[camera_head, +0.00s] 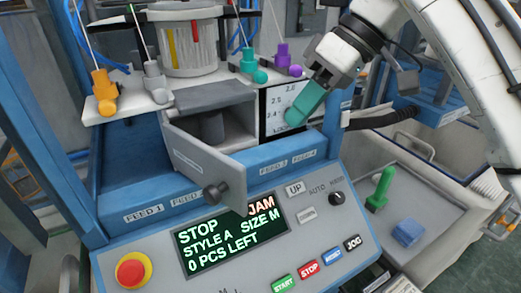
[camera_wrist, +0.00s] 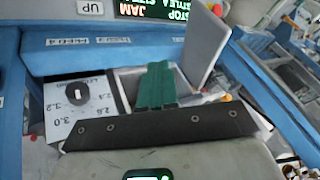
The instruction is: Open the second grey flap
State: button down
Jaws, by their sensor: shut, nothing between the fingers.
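A grey flap (camera_head: 200,158) on the knitting machine stands swung out from its box (camera_head: 232,118), whose dark inside shows behind it. The flap has a black knob (camera_head: 215,192) at its near end. The flap also shows upright in the wrist view (camera_wrist: 207,45). It is the only grey flap I can make out; its number is not readable. My gripper (camera_head: 293,112) has its teal fingers together and empty, in front of the white scale card (camera_head: 273,100), right of the open box and apart from the flap. In the wrist view the fingers (camera_wrist: 157,68) overlap the box opening.
A blue rail (camera_head: 130,198) with feed labels runs below the flap. A sloped control panel (camera_head: 325,225) with a lit JAM display (camera_head: 232,236) and a red stop button (camera_head: 133,270) is in front. Coloured yarn guides (camera_head: 103,92) line the shelf above. A grey bin (camera_head: 420,215) stands at right.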

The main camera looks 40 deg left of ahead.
jog(key=s+a+f+g+p, duration=0.1)
jog(key=s+a+f, duration=0.1)
jog(key=s+f, duration=0.3)
jog(key=shift+s+f, duration=0.3)
jog(key=shift+s, duration=1.75)
jog(key=shift+a, duration=0.1)
jog(key=shift+s, duration=0.15)
